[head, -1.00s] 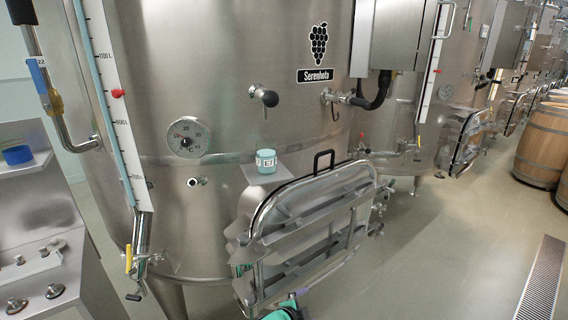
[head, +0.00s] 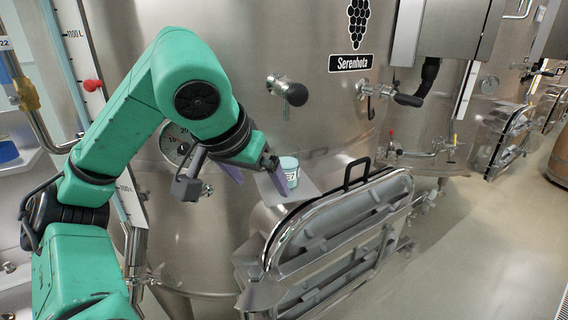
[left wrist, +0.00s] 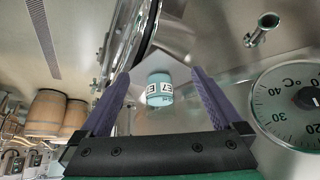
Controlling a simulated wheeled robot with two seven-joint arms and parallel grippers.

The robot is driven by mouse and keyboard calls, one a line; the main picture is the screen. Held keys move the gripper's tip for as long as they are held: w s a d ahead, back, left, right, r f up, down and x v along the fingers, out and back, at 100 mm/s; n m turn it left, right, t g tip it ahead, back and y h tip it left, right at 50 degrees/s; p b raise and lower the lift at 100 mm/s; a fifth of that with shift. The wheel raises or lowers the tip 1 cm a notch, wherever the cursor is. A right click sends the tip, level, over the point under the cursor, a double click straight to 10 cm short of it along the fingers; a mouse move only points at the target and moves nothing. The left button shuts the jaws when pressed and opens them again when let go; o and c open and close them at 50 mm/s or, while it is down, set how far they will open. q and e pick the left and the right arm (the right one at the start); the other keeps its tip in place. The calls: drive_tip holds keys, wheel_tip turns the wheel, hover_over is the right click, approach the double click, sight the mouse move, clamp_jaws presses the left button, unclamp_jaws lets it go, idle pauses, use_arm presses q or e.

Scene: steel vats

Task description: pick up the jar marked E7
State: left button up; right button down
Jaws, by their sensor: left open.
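The jar marked E7 (head: 289,172) is small and pale teal with a white label. It stands on a small steel ledge (head: 305,190) on the front of the big vat, above the hatch door. In the left wrist view the jar (left wrist: 159,91) shows upside down, between and beyond the two purple fingers. My left gripper (head: 256,174) is open and empty, just left of the jar in the head view, with its fingers pointing toward it. In the left wrist view the left gripper (left wrist: 160,92) has a finger on each side of the jar. My right gripper is not in view.
The hatch door (head: 345,225) with its black handle (head: 356,172) juts out right of the ledge. A valve with a black knob (head: 292,92) sticks out above the jar. A dial thermometer (left wrist: 300,98) and a short pipe (left wrist: 262,29) are close by.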

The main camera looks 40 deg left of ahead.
sight(286, 159)
use_arm(q)
drive_tip(key=w, duration=0.1)
drive_tip(key=w+p, duration=0.1)
drive_tip(key=w, duration=0.2)
drive_tip(key=shift+a+r, duration=0.15)
drive_tip(key=shift+r, duration=0.15)
drive_tip(key=w+p, duration=0.1)
drive_tip(key=w, duration=0.1)
drive_tip(key=w+a+p, duration=0.1)
drive_tip(key=w, duration=0.1)
drive_tip(key=w+a+f+p, duration=0.1)
drive_tip(key=w, duration=0.1)
drive_tip(key=shift+w+a, duration=0.2)
drive_tip(key=shift+w+f, duration=0.15)
drive_tip(key=shift+f, duration=0.1)
drive_tip(key=shift+c, duration=0.6)
clamp_jaws()
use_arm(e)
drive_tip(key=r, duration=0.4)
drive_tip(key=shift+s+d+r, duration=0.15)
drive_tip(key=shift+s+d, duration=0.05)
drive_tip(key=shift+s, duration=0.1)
